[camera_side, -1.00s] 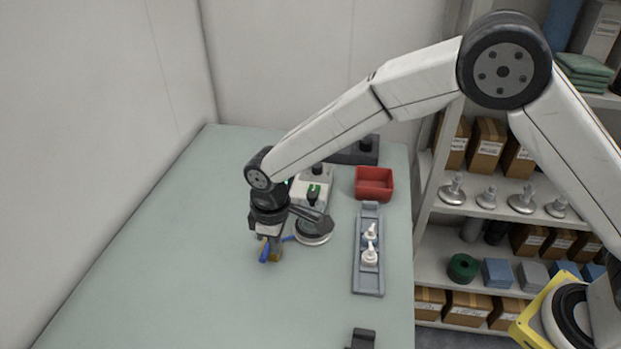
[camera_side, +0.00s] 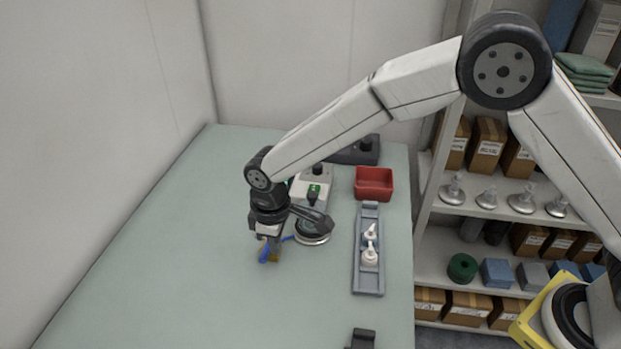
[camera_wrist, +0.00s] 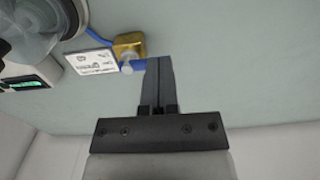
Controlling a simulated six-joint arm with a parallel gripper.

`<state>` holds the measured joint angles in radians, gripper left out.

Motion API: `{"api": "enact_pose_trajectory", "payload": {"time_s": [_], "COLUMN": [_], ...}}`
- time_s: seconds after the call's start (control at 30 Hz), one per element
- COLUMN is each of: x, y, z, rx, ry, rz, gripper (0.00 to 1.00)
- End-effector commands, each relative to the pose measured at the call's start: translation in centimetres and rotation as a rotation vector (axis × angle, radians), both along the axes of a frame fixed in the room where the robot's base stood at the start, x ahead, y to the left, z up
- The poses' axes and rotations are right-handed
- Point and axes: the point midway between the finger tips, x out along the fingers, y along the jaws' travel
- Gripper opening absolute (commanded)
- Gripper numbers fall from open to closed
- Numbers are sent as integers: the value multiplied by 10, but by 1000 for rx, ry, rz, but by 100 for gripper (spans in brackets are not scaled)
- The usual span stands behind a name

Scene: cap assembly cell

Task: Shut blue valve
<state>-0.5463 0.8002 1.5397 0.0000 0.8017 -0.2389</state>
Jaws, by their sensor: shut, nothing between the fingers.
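The blue valve is a brass body (camera_wrist: 128,45) with a blue lever (camera_wrist: 134,66), and a blue hose runs from it. In the wrist view it sits at upper middle, just left of my gripper (camera_wrist: 158,62). The fingers are together and empty, with their tips beside the end of the lever; I cannot tell whether they touch it. In the side view the blue lever (camera_side: 264,252) shows just below my gripper (camera_side: 270,250), and the brass body is mostly hidden behind the fingers.
A labelled white plate (camera_wrist: 90,62) lies beside the valve. A round device (camera_side: 312,234) stands right of my gripper. A grey rail (camera_side: 369,282) with white pump tops and a red bin (camera_side: 374,184) are further right. The left table is clear.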

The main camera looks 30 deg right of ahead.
Motion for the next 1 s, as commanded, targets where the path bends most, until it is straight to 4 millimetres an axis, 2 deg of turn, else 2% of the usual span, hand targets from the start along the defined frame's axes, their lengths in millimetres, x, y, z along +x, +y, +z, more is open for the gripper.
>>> {"api": "enact_pose_trajectory", "payload": {"time_s": [0.53, 1.0], "x": [0, 0], "y": [0, 0], "z": [-1, -13], "rx": [0, 0], "ry": [0, 0], "rz": [0, 0], "gripper": [0, 0]}}
